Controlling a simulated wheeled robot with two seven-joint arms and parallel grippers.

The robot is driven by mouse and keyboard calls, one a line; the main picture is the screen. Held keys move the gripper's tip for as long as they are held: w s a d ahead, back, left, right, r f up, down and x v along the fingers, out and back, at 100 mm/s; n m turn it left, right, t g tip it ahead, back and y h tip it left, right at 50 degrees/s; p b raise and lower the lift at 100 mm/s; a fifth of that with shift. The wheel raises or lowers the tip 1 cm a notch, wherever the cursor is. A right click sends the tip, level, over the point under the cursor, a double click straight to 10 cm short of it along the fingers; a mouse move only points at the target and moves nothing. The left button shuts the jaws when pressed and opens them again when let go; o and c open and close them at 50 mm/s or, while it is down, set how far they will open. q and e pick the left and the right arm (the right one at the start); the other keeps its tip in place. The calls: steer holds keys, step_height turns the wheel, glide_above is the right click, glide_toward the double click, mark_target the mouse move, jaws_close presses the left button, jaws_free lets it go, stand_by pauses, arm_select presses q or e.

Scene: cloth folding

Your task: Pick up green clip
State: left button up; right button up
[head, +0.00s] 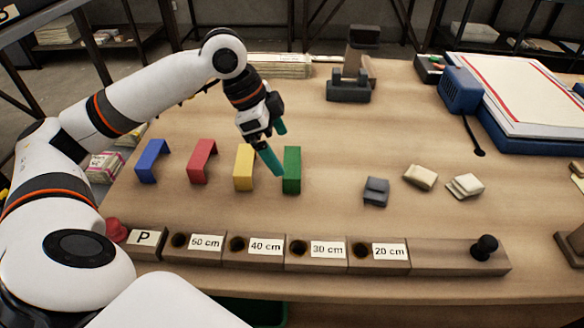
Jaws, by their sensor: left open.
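The green clip (292,170) stands on the wooden table, at the right end of a row of coloured clips. My left gripper (276,152) points down beside it, with teal fingers; one finger is just left of the clip and the other is behind, near its top. The gripper is open and holds nothing that I can see. I cannot tell whether a finger touches the clip. My right gripper is not in view.
Yellow (244,167), red (202,160) and blue (152,160) clips stand to the left. A wooden strip (440,254) with distance labels runs along the front edge. A dark grey block (376,191) and pale pieces (420,177) lie to the right. A blue-edged board (530,90) is at the back right.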

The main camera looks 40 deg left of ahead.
mark_target(291, 162)
arm_select(q)
steer(key=x, duration=0.2)
steer(key=b+x, duration=0.1)
steer(key=x, duration=0.2)
steer(key=shift+w+d+f, duration=0.2)
steer(key=shift+w+d, duration=0.1)
steer(key=shift+d, duration=0.15)
steer(key=shift+d+f, duration=0.1)
steer(key=shift+f, duration=0.1)
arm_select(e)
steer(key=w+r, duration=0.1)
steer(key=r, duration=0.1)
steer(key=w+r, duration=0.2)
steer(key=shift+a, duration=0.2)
arm_select(q)
steer(key=shift+c, duration=0.3)
steer(key=c, duration=0.4)
